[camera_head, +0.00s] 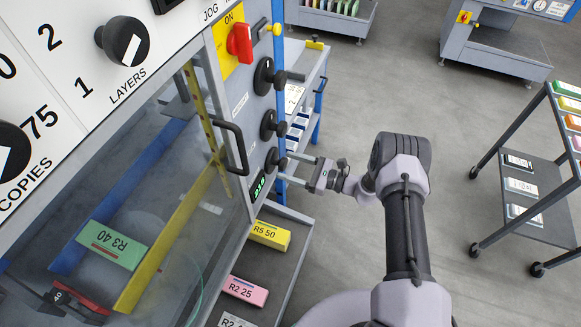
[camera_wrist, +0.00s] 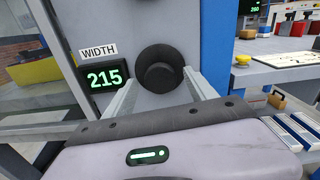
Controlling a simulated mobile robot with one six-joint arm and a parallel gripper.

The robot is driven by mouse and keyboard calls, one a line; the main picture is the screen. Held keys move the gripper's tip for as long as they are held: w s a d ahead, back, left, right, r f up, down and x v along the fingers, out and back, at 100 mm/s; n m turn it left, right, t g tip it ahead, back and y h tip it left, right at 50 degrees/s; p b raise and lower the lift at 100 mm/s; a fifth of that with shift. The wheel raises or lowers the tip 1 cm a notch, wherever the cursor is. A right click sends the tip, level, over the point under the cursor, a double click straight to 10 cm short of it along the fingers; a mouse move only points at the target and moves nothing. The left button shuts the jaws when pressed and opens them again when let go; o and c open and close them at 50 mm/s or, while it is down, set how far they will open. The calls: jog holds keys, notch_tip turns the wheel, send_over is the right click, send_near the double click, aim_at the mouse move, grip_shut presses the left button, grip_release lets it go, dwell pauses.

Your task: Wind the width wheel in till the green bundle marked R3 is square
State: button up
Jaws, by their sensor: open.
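The green bundle marked R3 40 (camera_head: 118,254) lies behind the clear door in the head view, between a blue guide (camera_head: 74,254) and a yellow guide (camera_head: 168,232). A gap shows towards the yellow guide; whether the bundle is square I cannot tell. The width wheel (camera_wrist: 160,74), a black knob, is beside a green display (camera_wrist: 104,77) reading 215 under a WIDTH label. The wheel is also the lowest black knob in the head view (camera_head: 272,159). My gripper (camera_head: 285,168) is open, its fingers on either side of the wheel in the wrist view (camera_wrist: 161,84). Contact is unclear.
Two more black wheels (camera_head: 264,77) (camera_head: 268,125) and a red switch (camera_head: 240,43) are above on the panel. A door handle (camera_head: 234,146) juts out nearby. Yellow R5 50 (camera_head: 268,235) and pink R2 25 (camera_head: 245,290) bundles lie below. A wheeled rack (camera_head: 535,205) stands right; floor between is clear.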

jog(key=c, duration=1.4)
jog(key=shift+m, duration=0.3)
jog(key=m+b, duration=0.2)
jog(key=m, duration=0.1)
jog(key=shift+f+m, duration=0.1)
jog(key=shift+m, duration=0.2)
jog(key=shift+m+b, duration=0.8)
jog(key=shift+m, duration=1.4)
